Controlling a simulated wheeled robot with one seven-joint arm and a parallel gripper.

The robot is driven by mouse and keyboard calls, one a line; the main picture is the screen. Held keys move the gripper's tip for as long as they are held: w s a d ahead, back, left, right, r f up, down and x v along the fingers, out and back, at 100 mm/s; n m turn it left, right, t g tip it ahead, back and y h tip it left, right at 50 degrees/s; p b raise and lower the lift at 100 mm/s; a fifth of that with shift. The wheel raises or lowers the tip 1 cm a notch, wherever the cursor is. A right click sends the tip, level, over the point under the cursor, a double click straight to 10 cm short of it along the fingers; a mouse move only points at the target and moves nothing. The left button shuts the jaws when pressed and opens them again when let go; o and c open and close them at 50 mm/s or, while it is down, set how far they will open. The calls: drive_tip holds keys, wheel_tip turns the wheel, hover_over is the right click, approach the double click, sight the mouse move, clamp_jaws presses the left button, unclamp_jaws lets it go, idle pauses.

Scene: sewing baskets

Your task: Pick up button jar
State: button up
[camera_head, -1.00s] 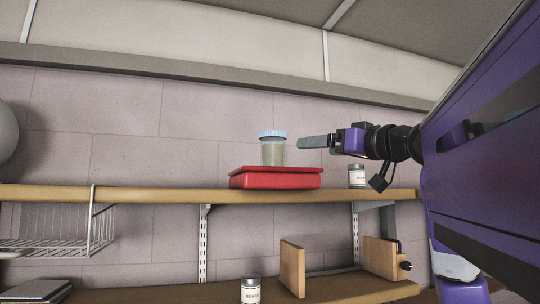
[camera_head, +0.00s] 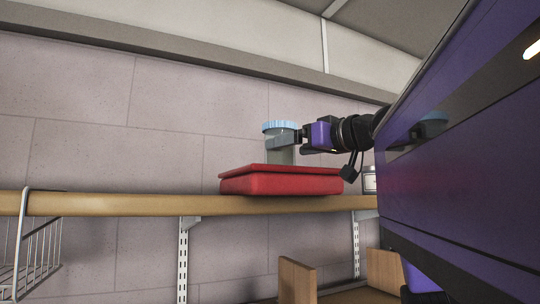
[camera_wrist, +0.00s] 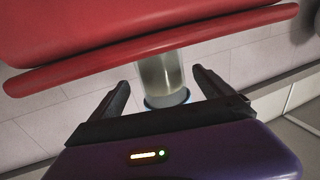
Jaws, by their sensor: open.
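The button jar (camera_head: 281,155) is a clear, greyish jar with a light blue lid. It stands upright on a red case (camera_head: 280,184) on the upper shelf. In the wrist view the jar (camera_wrist: 160,75) appears upside down between the fingers, with its blue lid partly hidden behind my gripper. My gripper (camera_wrist: 165,93) is open, with one finger on each side of the jar and a visible gap at each side. In the head view my gripper (camera_head: 290,139) reaches in from the right at the jar's upper part.
The wooden upper shelf (camera_head: 120,204) carries the red case. A small labelled jar (camera_head: 369,181) stands right of the case, partly hidden by my arm. A wire basket (camera_head: 38,245) hangs at the left. Wooden panels (camera_head: 297,280) stand below. The shelf left of the case is clear.

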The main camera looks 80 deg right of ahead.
drive_tip(key=p+x, duration=0.3)
drive_tip(key=x, duration=0.4)
drive_tip(key=shift+w+d+f, duration=0.1)
drive_tip(key=shift+w+f, duration=0.05)
drive_tip(key=shift+w, duration=0.1)
drive_tip(key=shift+c, duration=0.2)
drive_tip(key=c, duration=1.8)
drive_tip(key=shift+o, duration=0.2)
